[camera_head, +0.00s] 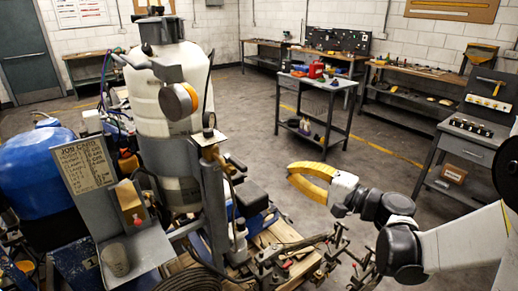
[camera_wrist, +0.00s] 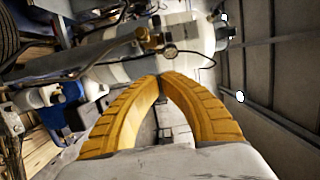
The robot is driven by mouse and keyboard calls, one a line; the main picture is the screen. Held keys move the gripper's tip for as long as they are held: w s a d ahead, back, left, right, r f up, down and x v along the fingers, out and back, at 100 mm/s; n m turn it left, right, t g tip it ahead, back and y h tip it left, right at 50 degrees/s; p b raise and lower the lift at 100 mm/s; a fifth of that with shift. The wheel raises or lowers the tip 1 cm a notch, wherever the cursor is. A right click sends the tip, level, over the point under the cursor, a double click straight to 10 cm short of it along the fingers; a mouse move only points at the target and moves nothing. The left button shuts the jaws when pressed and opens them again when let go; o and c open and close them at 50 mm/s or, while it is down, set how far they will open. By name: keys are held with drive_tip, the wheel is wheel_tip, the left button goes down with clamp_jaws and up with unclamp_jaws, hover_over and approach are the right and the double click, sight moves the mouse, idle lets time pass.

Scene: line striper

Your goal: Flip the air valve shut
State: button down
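My gripper (camera_head: 291,172) has two yellow ribbed fingers and is in the open space to the right of the line striper. Its fingertips meet in the wrist view (camera_wrist: 162,76), with nothing held between them. A brass fitting (camera_wrist: 150,38), which may be the air valve, sits beside a round gauge (camera_wrist: 170,51) beyond the fingertips, apart from them. In the head view, a brass-coloured fitting (camera_head: 211,152) and a small dark gauge (camera_head: 208,120) are on the upright post beside the white tank (camera_head: 165,95). The valve's handle position is too small to tell.
A job card (camera_head: 84,165) on a grey stand and a tray with a cup (camera_head: 116,259) are at the left front. A blue drum (camera_head: 35,170) is behind. Pallet boards and hoses lie low around the striper.

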sight(235, 162)
drive_tip(key=w+a+b, duration=0.2)
drive_tip(key=w+a, duration=0.2)
drive_tip(key=a, duration=0.7)
idle(0.3)
idle(0.4)
drive_tip(key=shift+s+a+r+m+t+h, duration=0.1)
drive_tip(key=shift+s+m+t+h, duration=0.05)
drive_tip(key=shift+m+t+h, duration=0.3)
